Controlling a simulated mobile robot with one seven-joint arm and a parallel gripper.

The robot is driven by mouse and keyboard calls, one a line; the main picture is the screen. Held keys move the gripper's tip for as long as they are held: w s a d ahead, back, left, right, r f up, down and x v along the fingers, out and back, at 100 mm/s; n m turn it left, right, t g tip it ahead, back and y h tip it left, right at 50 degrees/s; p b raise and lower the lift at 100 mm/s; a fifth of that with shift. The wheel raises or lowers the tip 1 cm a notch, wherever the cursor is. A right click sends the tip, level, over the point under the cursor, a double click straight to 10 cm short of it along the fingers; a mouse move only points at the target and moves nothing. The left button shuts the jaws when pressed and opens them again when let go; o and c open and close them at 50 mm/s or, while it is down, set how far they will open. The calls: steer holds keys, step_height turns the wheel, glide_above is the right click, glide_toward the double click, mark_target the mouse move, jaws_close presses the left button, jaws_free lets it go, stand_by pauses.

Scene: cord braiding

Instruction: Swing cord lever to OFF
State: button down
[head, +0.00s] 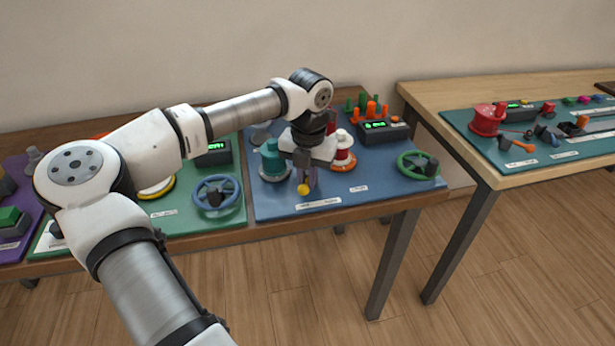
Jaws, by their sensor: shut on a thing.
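My gripper (308,178) points down over the blue board (385,196) on the middle table. It is shut on the cord lever, whose yellow knob (303,189) shows just below and in front of the fingers. The rest of the lever is hidden by the gripper, so its angle cannot be told. A white label (318,204) lies in front of the knob, and another label (358,189) lies to its right. Their words are too small to read, so I cannot tell which side is OFF.
A teal spool (272,162) stands close left of my gripper, and a red-and-white spool (342,152) close right. A green handwheel (418,165), a box with a green display (382,130) and orange pegs (370,109) are farther right. A blue handwheel (216,197) is on the green board.

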steer(key=shift+s+f, duration=0.25)
steer(key=shift+s, duration=0.1)
steer(key=c, duration=1.4)
jaws_free()
steer(key=shift+a+r, duration=0.1)
steer(key=shift+r, duration=0.05)
steer(key=shift+w, duration=0.1)
steer(key=shift+r, duration=0.1)
steer(key=shift+r, duration=0.3)
step_height(320, 180, up, 13)
steer(key=b, duration=0.1)
steer(key=shift+d, duration=0.2)
